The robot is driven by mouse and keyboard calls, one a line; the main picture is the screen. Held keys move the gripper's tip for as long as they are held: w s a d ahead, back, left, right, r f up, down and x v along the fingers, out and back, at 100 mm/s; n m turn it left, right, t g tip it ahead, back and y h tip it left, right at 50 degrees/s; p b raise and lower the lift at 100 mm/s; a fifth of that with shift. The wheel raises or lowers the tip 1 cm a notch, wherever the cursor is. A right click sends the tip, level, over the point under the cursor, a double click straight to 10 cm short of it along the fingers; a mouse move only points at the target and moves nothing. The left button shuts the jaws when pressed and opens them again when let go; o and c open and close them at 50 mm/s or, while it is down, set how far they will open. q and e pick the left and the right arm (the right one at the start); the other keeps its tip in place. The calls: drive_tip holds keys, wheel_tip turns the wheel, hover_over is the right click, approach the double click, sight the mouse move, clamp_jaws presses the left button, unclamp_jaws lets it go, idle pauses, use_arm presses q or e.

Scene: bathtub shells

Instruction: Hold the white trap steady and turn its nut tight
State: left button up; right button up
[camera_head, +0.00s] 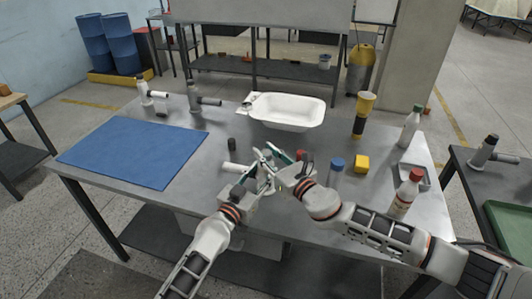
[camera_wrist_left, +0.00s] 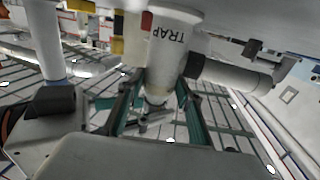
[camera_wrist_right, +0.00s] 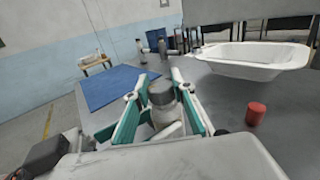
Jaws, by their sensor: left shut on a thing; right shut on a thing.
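The white trap (camera_wrist_left: 160,50), marked TRAP, is between the teal fingers of my left gripper (camera_wrist_left: 160,106), which is shut on it. Its white side pipe (camera_head: 236,168) sticks out left of the grippers in the head view. My right gripper (camera_wrist_right: 158,98) is shut around a dark grey, ridged, round piece (camera_wrist_right: 161,91), which looks like the nut on the trap. A white part shows below it. In the head view my left gripper (camera_head: 256,176) and right gripper (camera_head: 276,160) meet above the table, hiding most of the trap and the nut.
A white bathtub shell (camera_head: 288,112) lies behind the grippers on the metal table (camera_head: 215,155). A blue mat (camera_head: 133,150) covers the left. A blue-capped jar (camera_head: 336,170), yellow block (camera_head: 361,164) and red-capped bottle (camera_head: 404,195) stand right. A small dark cylinder (camera_head: 231,143) stands close by.

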drive_tip(key=shift+r+y, duration=0.15)
drive_tip(key=shift+y, duration=0.15)
drive_tip(key=shift+w+n+y, duration=0.1)
drive_tip(key=shift+n+y, duration=0.2)
drive_tip(key=shift+n, duration=0.1)
drive_tip(key=shift+a+r+n+g+y, duration=0.15)
drive_tip(key=shift+a+n+g+y, duration=0.05)
drive_tip(key=shift+n+g+y, duration=0.35)
drive_tip(key=shift+a+r+n+g+y, duration=0.15)
drive_tip(key=shift+n+g+y, duration=0.25)
drive_tip(key=shift+g, duration=0.25)
drive_tip(key=shift+y, duration=0.25)
drive_tip(key=shift+d+f+n+g+y, duration=0.3)
drive_tip(key=shift+n+g+y, duration=0.1)
drive_tip(key=shift+n+g, duration=0.35)
drive_tip(key=shift+g+y, duration=0.4)
drive_tip(key=shift+g, duration=0.15)
drive_tip(key=shift+n, duration=0.3)
drive_tip(key=o, duration=1.1)
